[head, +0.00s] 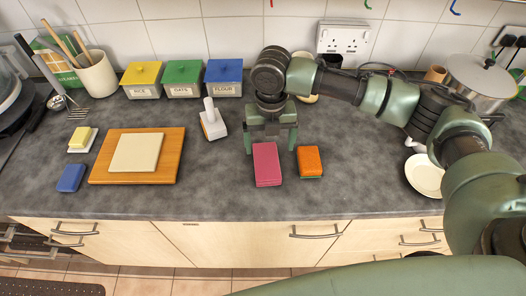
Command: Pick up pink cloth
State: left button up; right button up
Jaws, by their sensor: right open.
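The pink cloth (267,164) is a folded, upright-lying rectangle on the grey counter, near its front edge in the middle. My right gripper (270,146) is just behind the cloth and above the counter, with its two fingers pointing down and spread apart. The fingers are open and empty, at either side of the cloth's far end. I cannot tell whether they touch it. My left gripper is not in view.
An orange sponge (310,161) lies close to the right of the cloth. A wooden board (172,170) with a pale block (136,153) lies further left. A white plate (425,178) is at the right.

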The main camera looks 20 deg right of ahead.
aim_at(267, 163)
jog(key=f, duration=0.1)
jog(key=f+p, duration=0.1)
jog(key=s+f+p, duration=0.1)
jog(key=shift+s+a+f, duration=0.1)
jog(key=shift+a+f, duration=0.05)
jog(key=shift+a, duration=0.25)
jog(key=f, duration=0.2)
jog(key=shift+w+f+p, duration=0.3)
jog(key=shift+f+p, duration=0.05)
jog(key=shift+f, duration=0.45)
jog(key=c, duration=1.5)
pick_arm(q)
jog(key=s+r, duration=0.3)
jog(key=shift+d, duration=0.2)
pick_arm(e)
jog(key=shift+o, duration=0.2)
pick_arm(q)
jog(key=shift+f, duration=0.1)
pick_arm(e)
jog(key=shift+r, duration=0.1)
